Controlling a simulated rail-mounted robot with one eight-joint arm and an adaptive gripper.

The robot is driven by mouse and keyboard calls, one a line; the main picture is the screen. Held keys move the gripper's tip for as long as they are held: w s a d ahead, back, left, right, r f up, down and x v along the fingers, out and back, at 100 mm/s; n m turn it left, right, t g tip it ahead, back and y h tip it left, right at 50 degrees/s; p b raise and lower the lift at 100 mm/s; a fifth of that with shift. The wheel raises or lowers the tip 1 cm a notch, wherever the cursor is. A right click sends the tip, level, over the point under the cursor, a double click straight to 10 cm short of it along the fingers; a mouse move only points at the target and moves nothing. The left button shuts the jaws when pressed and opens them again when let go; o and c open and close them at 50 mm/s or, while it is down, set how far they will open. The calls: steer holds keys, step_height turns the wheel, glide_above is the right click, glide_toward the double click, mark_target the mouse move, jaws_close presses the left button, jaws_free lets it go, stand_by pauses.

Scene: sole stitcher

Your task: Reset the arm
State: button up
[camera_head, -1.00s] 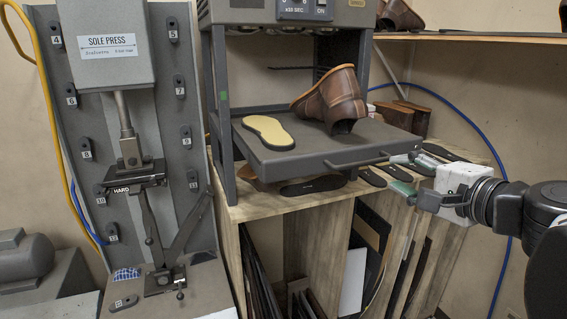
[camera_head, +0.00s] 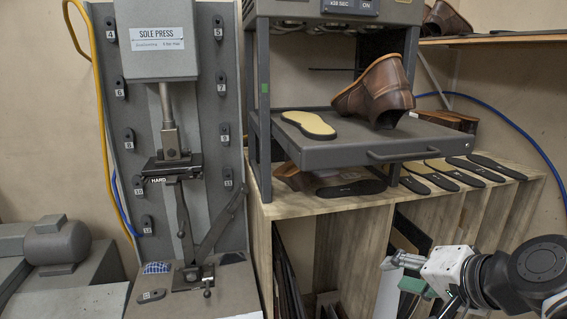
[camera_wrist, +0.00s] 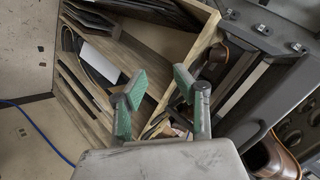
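My gripper (camera_head: 402,273) is at the lower right in the head view, below the level of the tray and in front of the wooden rack. In the wrist view my gripper (camera_wrist: 160,100) shows two green-padded fingers spread well apart with nothing between them. My white wrist housing and dark arm links reach in from the right edge of the head view.
A dark pull-out tray (camera_head: 330,152) holds a brown shoe (camera_head: 380,92) and a yellow sole (camera_head: 308,124). Several dark soles lie on the wooden rack (camera_head: 345,225). The sole press (camera_head: 160,45) stands left. A blue hose (camera_head: 520,125) runs along the wall.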

steer(key=s+f+n+g+h+b, duration=0.3)
steer(key=f+n+b, duration=0.3)
steer(key=f, duration=0.9)
steer(key=shift+s+a+n+h, duration=0.3)
steer(key=shift+s+n, duration=0.4)
steer(key=shift+n, duration=0.2)
